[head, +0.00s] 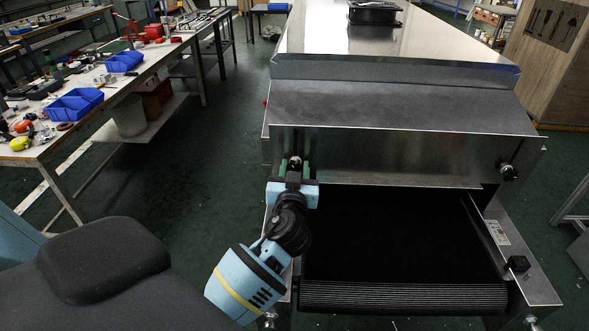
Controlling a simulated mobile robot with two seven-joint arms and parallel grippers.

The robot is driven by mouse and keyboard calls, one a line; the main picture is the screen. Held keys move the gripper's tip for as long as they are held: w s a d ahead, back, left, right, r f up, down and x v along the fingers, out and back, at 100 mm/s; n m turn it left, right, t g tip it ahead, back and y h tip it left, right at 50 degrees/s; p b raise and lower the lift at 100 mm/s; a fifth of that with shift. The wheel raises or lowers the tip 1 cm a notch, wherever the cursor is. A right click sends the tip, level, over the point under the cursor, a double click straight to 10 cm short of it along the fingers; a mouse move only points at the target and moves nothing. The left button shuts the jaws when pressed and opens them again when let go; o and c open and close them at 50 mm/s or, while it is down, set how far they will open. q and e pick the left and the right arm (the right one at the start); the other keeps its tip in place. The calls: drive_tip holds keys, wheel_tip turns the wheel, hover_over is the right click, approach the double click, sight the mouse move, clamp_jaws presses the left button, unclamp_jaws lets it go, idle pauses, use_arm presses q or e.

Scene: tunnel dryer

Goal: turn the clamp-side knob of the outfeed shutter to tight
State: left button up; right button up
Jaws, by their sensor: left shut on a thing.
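The outfeed shutter (400,156) is a bare metal plate across the dryer's mouth, above the black belt (400,235). A dark knob (509,172) sits at its right end, free of any gripper. My left gripper (295,168) is at the shutter's left end, its green-tipped fingers shut on the small knob (296,160) there. The fingers hide most of this knob, so its turn position cannot be read. No label shows which knob is the clamp-side one. My right gripper is not in view.
The dryer's sloped metal hood (390,105) overhangs the shutter. A black tray (375,12) stands on top. A side rail with a black block (517,264) runs along the belt's right. A workbench with blue bins (75,104) stands left, across open green floor (205,150).

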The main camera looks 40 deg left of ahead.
use_arm(q)
drive_tip(key=m, duration=0.4)
drive_tip(key=shift+d+m+p, duration=0.1)
drive_tip(key=shift+m+p, duration=0.3)
drive_tip(key=m, duration=0.3)
drive_tip(key=shift+w+m+p, duration=0.1)
drive_tip(key=shift+m+p, duration=0.2)
drive_tip(key=shift+p, duration=0.1)
drive_tip(key=m+p, duration=0.1)
drive_tip(key=m, duration=0.2)
drive_tip(key=shift+m, duration=0.3)
drive_tip(key=m+p, duration=0.1)
drive_tip(key=m, duration=0.3)
drive_tip(key=shift+m, duration=0.3)
drive_tip(key=m+p, duration=0.1)
drive_tip(key=m, duration=0.3)
drive_tip(key=shift+f, duration=0.2)
drive_tip(key=shift+f+m, duration=0.15)
drive_tip(key=shift+m, duration=1.55)
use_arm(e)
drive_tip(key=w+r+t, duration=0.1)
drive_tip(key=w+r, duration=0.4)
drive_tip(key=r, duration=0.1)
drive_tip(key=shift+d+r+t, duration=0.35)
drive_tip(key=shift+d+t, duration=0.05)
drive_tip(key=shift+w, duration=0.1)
